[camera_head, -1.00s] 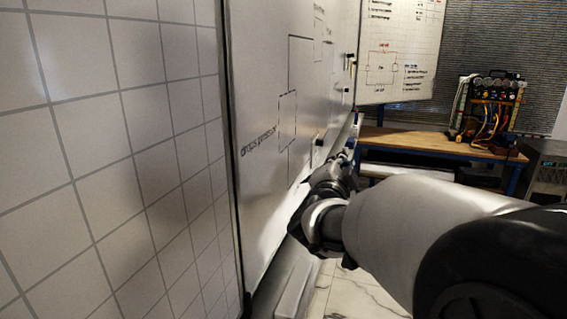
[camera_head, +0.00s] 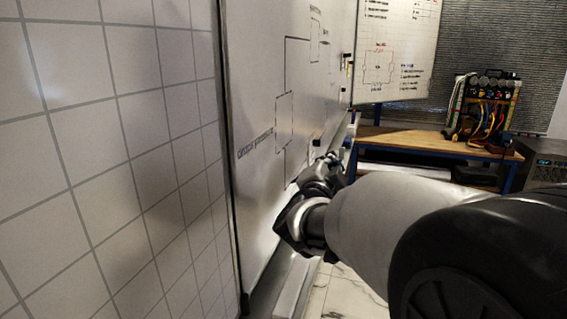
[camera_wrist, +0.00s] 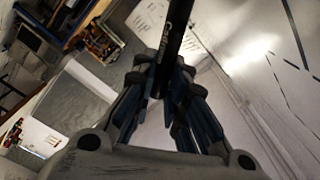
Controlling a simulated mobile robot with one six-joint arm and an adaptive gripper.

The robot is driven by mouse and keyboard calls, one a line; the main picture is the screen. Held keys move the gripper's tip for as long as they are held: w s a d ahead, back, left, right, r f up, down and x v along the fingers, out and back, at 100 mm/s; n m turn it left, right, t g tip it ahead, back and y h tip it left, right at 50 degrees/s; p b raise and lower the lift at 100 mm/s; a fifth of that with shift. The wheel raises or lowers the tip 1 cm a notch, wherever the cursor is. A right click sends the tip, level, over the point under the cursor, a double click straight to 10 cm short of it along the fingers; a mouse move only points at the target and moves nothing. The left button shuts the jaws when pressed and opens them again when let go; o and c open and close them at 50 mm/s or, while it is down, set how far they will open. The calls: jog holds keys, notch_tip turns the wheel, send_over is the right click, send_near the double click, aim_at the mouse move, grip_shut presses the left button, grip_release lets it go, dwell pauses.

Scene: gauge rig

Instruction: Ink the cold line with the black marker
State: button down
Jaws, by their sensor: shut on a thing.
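My gripper (camera_wrist: 166,82) is shut on a black marker (camera_wrist: 173,42), which stands up between the fingers in the wrist view, with pale lettering on its barrel. In the head view my gripper (camera_head: 328,168) is small and close to the lower part of the whiteboard (camera_head: 262,75); the marker cannot be made out there. The whiteboard carries a dark line drawing (camera_head: 284,122) with boxes and a handwritten label. Dark strokes also show on the board at the right of the wrist view (camera_wrist: 297,38). I cannot tell which stroke is the cold line, or whether the marker touches the board.
Small dark items (camera_head: 316,142) sit on the whiteboard. A second board (camera_head: 395,50) with red and black writing is behind. A wooden bench (camera_head: 430,143) holds a rig with hoses (camera_head: 482,110). Marble floor (camera_head: 345,290) shows below.

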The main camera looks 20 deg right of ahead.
jog(key=shift+x, duration=6.9)
jog(key=shift+b+v, duration=1.25)
jog(key=shift+v, duration=5.7)
jog(key=shift+d, duration=0.1)
jog(key=shift+s+d+b, duration=0.2)
jog(key=shift+s+d, duration=0.35)
jog(key=shift+d, duration=0.25)
jog(key=shift+s+d+b, duration=0.2)
jog(key=shift+s+d, duration=0.35)
jog(key=shift+d, duration=0.25)
jog(key=shift+s+d+b, duration=0.2)
jog(key=shift+s+d, duration=0.35)
jog(key=shift+d, duration=0.25)
